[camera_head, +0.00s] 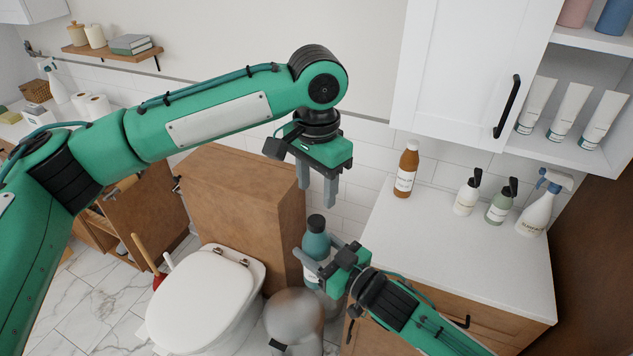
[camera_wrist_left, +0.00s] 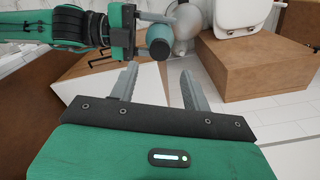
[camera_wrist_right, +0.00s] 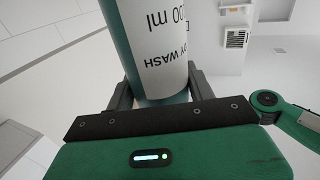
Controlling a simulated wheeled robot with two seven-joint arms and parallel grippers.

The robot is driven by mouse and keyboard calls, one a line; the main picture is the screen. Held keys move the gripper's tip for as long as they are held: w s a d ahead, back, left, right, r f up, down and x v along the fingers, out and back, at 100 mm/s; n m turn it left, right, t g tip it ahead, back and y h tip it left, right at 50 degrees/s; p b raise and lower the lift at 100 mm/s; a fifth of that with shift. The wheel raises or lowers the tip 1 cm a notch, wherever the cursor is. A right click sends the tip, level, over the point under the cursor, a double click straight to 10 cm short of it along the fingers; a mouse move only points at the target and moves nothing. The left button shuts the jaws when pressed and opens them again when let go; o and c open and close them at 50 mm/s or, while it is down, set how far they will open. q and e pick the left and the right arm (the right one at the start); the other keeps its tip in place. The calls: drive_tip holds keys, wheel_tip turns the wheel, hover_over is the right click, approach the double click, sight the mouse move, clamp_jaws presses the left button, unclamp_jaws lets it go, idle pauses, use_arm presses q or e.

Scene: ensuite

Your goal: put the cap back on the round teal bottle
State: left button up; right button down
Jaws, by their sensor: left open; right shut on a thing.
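The round teal bottle (camera_head: 316,243) stands upright in the air, held by my right gripper (camera_head: 322,256). A dark grey cap (camera_head: 316,222) sits on its top; I cannot tell how tightly it is seated. In the right wrist view the bottle (camera_wrist_right: 158,50) fills the space between the fingers, its white label upside down. My left gripper (camera_head: 317,190) is open and empty, fingers pointing down, just above the cap. In the left wrist view the cap (camera_wrist_left: 160,48) and the bottle's teal shoulder (camera_wrist_left: 160,32) show beyond the open fingers.
A white counter (camera_head: 450,245) at the right bears a brown bottle (camera_head: 405,170), two pump bottles and a spray bottle (camera_head: 538,205). A toilet (camera_head: 205,300) stands at the left, a wooden cabinet (camera_head: 235,190) behind it. A round metal bin (camera_head: 294,315) is below the held bottle.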

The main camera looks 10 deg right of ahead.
sight(316, 220)
use_arm(q)
drive_tip(key=shift+f, duration=3.95)
drive_tip(key=c, duration=1)
drive_tip(key=shift+c, duration=0.2)
drive_tip(key=o, duration=1.2)
drive_tip(key=shift+c, duration=0.2)
wheel_tip(316, 220, up, 12)
